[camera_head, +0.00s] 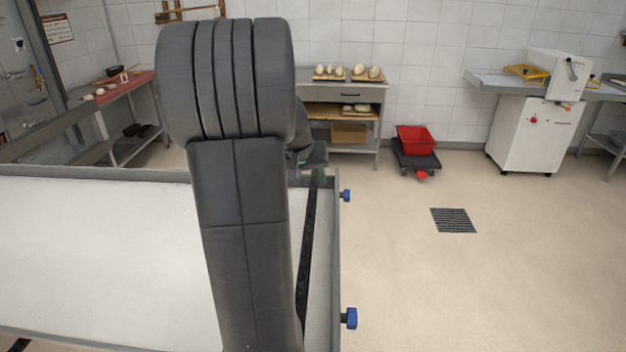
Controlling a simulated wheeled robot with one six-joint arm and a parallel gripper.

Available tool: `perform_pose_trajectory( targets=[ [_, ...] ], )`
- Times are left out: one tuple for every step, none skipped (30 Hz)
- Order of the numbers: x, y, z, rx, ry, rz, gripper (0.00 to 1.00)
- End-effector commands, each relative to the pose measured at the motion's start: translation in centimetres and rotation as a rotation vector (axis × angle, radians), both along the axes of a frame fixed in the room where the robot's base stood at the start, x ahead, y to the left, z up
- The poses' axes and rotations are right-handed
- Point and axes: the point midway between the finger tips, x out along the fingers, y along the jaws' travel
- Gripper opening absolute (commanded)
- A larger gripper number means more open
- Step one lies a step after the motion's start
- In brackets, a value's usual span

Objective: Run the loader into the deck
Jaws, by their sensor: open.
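The loader (110,255) fills the lower left, a wide pale flat bed in a grey frame. Blue knobs (350,318) stick out from its right side. A dark bar runs lengthwise near its right edge, partly behind my arm. My arm stands upright in front of the loader and hides part of it. My gripper (311,172) shows only in part behind my arm, low by the loader's far right corner. Its jaws are open, and I cannot tell whether they touch the loader. No oven deck opening can be made out.
A shelved bench (345,92) with dough pieces stands at the back wall. A red crate (416,140) sits on a low dark dolly. A white machine (535,130) stands at right. A red-topped table (118,88) is at back left. The right floor is clear around a drain (453,220).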

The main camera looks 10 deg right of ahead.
Motion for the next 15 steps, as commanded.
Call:
perform_pose_trajectory(
  targets=[
    [0.2, -0.2, -0.6, 0.000, 0.002, -0.001, 0.43],
    [0.3, -0.3, -0.9, 0.000, 0.002, -0.001, 0.43],
    [0.4, -0.4, -1.2, 0.000, 0.002, -0.001, 0.43],
    [0.5, -0.5, -1.4, -0.001, 0.001, -0.001, 0.43],
    [0.5, -0.5, -1.6, -0.001, 0.001, -0.001, 0.43],
    [0.6, -0.6, -1.7, -0.001, 0.001, -0.001, 0.43],
    [0.6, -0.6, -1.8, -0.001, 0.000, 0.000, 0.43],
    [0.6, -0.6, -1.9, -0.001, 0.000, 0.000, 0.43],
    [0.6, -0.6, -1.9, -0.001, 0.000, 0.000, 0.43],
    [0.7, -0.6, -1.9, -0.001, 0.000, 0.000, 0.43],
    [0.7, -0.6, -1.9, -0.001, -0.001, 0.000, 0.43],
    [0.7, -0.6, -1.9, -0.001, -0.001, -0.001, 0.43],
    [0.7, -0.6, -1.9, 0.000, -0.001, 0.000, 0.43],
    [0.7, -0.6, -1.9, 0.000, -0.001, 0.000, 0.43],
    [0.7, -0.6, -1.9, 0.000, -0.001, 0.000, 0.43]
  ],
)
